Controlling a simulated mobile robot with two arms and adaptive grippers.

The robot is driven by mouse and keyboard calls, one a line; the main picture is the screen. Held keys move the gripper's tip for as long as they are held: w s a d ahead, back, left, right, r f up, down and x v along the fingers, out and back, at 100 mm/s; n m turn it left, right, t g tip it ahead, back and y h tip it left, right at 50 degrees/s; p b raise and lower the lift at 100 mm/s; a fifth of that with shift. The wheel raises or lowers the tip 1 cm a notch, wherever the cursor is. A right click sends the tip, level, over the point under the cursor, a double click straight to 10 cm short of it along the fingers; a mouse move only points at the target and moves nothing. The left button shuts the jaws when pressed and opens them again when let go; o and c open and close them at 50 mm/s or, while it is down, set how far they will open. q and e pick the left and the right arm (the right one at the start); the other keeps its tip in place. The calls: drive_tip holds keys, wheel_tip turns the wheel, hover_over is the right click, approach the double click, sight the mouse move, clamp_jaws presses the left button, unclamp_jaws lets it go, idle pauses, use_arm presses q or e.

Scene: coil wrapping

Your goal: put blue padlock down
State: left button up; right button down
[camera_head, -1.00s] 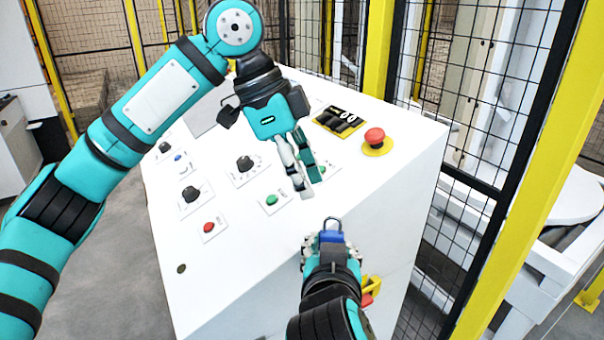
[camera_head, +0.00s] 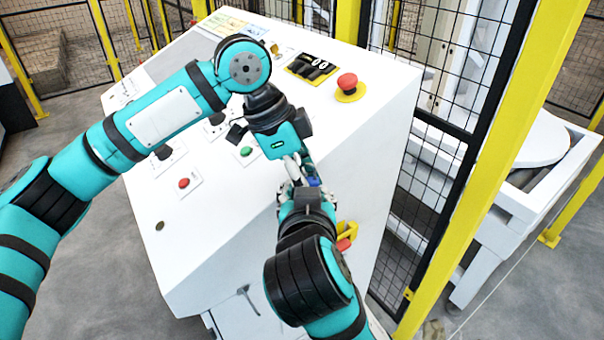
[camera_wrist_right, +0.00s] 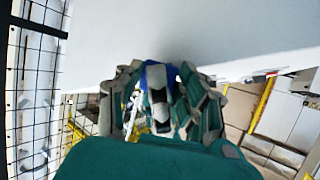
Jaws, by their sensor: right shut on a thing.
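The blue padlock (camera_head: 313,181) shows as a small blue patch between my two grippers, at the front edge of the white control cabinet's sloping top. My right gripper (camera_head: 302,190) is shut on it from below. In the right wrist view, part of the blue body (camera_wrist_right: 173,74) shows between the fingers; the shackle cannot be made out. My left gripper (camera_head: 300,170) points down from above, its fingertips right at the padlock and the right gripper. The fingers overlap there, so I cannot tell whether the left one is open or touches the padlock.
The white control cabinet (camera_head: 215,235) carries knobs, buttons and a red emergency stop (camera_head: 347,82). A yellow part with red (camera_head: 346,235) sits on its side, close right of my right gripper. Black mesh fencing (camera_head: 440,110) and a yellow post (camera_head: 500,180) stand at the right.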

use_arm(q)
drive_tip(key=shift+c, duration=0.4)
clamp_jaws()
use_arm(e)
drive_tip(key=c, duration=0.7)
unclamp_jaws()
drive_tip(key=shift+f, duration=0.1)
